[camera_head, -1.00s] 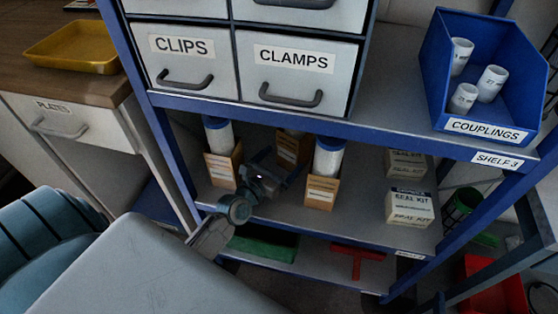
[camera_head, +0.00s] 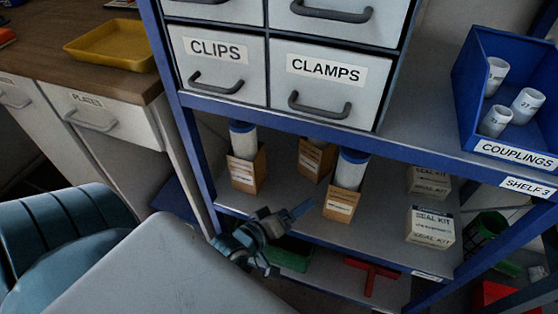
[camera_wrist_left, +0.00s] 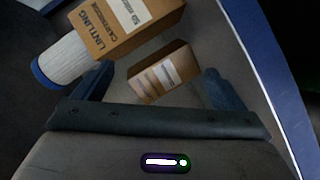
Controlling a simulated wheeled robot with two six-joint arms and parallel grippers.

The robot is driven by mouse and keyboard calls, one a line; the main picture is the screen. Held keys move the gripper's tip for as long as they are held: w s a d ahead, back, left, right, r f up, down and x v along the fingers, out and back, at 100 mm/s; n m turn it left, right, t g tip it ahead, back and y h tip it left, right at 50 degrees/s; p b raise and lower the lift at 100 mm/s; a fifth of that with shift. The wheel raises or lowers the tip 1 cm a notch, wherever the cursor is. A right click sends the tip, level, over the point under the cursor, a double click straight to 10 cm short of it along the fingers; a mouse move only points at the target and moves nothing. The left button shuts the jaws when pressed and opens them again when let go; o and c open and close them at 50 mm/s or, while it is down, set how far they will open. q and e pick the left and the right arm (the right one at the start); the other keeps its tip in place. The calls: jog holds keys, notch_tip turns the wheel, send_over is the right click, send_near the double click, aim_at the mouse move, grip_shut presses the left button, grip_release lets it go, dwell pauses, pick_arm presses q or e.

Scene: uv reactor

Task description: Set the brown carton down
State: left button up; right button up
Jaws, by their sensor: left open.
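In the left wrist view a brown carton (camera_wrist_left: 162,72) with a pale label lies ahead of my finger gap, apart from the fingers. My left gripper (camera_head: 287,214) is open and empty, at the front edge of that shelf; its spread fingers also show in the left wrist view (camera_wrist_left: 155,88). My right gripper is not in view.
Two cartons holding white, blue-capped cartridges flank the brown carton: one at left (camera_head: 242,175), one at right (camera_head: 343,202). Seal kit boxes (camera_head: 431,227) stand further right. The upper shelf carries drawers (camera_head: 320,85) and a blue couplings bin (camera_head: 515,150). A blue post (camera_head: 195,150) stands left.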

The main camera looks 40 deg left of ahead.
pick_arm(q)
jog(key=s+m, duration=0.1)
jog(key=m, duration=0.2)
jog(key=s+r+m, duration=0.1)
jog(key=s+m, duration=0.1)
jog(key=m, duration=0.1)
jog(key=s+m+g+y, duration=0.1)
jog(key=s+m, duration=0.1)
jog(key=m, duration=0.1)
jog(key=shift+r, duration=0.35)
jog(key=shift+w, duration=0.1)
jog(key=shift+c, duration=0.3)
